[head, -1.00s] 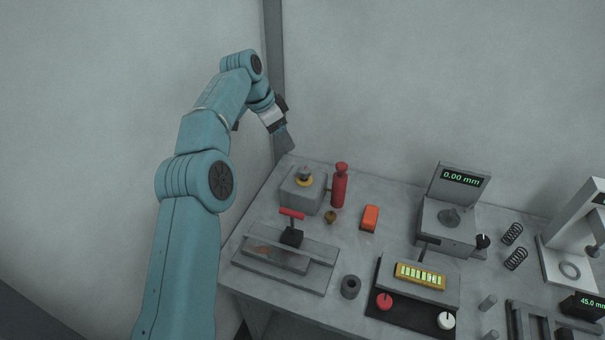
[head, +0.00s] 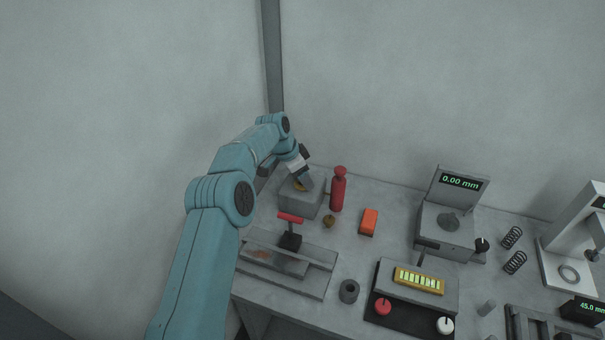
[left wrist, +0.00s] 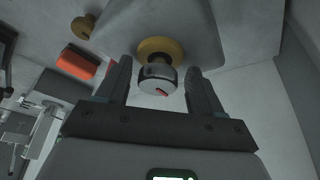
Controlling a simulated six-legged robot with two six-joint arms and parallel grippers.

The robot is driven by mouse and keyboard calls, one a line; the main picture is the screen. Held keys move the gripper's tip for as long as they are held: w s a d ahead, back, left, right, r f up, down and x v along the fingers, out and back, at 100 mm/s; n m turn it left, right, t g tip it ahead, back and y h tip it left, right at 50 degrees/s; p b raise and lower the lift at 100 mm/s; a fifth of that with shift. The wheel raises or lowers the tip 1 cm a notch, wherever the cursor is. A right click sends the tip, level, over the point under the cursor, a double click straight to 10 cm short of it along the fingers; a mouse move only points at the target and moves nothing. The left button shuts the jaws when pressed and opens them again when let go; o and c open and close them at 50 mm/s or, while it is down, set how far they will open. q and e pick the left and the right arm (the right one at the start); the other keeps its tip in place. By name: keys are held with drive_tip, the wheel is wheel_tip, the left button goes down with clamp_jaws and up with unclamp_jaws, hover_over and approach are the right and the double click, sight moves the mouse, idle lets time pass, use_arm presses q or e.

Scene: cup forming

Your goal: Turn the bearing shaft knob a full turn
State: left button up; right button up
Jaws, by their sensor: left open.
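The bearing shaft knob (left wrist: 157,76) is a grey cylinder with a red mark, on a brass-coloured collar (left wrist: 160,49). It stands on top of a grey block (head: 301,203) at the back left of the bench. My left gripper (head: 305,183) reaches down over the block and hides most of the knob in the head view. In the left wrist view my left gripper (left wrist: 158,76) is open, one finger on each side of the knob, with a visible gap on both sides. My right gripper is in neither view.
A red bottle-shaped object (head: 338,190) stands close to the right of the block. A small brass piece (head: 329,221) and an orange block (head: 369,222) lie nearby. A red-handled fixture (head: 290,232) is in front. The wall is behind.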

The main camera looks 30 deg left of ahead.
use_arm(q)
drive_tip(key=shift+w+f, duration=0.1)
drive_tip(key=shift+s+d+r, duration=0.2)
drive_tip(key=shift+s+r, duration=0.05)
drive_tip(key=shift+w+a+f, duration=0.1)
drive_tip(key=shift+f, duration=0.05)
drive_tip(key=c, duration=0.8)
drive_tip(key=shift+c, duration=1.3)
